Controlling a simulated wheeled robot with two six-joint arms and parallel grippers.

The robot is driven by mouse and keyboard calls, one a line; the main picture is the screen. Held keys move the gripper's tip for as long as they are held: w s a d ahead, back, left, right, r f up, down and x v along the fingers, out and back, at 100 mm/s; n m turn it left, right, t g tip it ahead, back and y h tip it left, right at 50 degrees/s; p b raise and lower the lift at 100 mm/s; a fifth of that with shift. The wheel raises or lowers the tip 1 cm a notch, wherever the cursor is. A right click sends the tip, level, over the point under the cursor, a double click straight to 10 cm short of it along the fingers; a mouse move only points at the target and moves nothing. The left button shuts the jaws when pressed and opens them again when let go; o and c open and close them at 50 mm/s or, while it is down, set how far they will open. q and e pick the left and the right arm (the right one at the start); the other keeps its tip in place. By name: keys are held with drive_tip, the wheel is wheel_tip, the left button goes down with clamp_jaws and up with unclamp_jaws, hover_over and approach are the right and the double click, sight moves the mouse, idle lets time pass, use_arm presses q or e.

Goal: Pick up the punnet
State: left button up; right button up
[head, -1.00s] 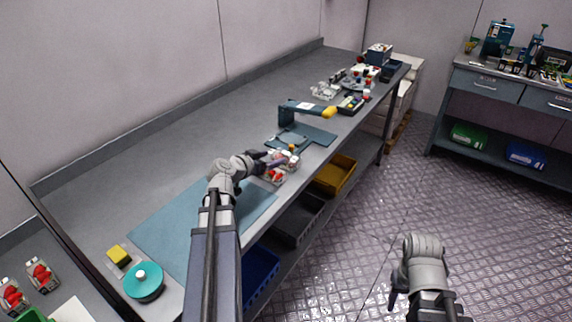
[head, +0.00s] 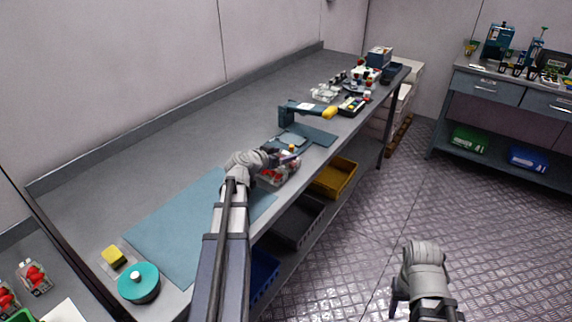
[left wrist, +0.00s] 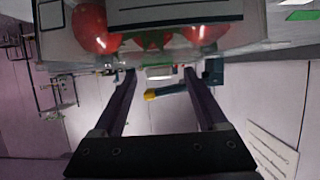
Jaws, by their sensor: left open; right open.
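A clear punnet with red berries (head: 272,180) stands at the front edge of the long grey bench, partly hidden by my left arm. My right gripper (head: 396,302) is low over the floor, away from the bench, and open.
A blue-green mat (head: 185,225), a teal round tub (head: 138,283) and a yellow sponge (head: 114,257) lie on the near bench. Yellow bin (head: 334,178) below.

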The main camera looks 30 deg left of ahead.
use_arm(q)
clamp_jaws()
idle(0.4)
drive_tip(key=shift+r, duration=0.1)
wheel_tip(320, 180, up, 10)
drive_tip(key=p, duration=1)
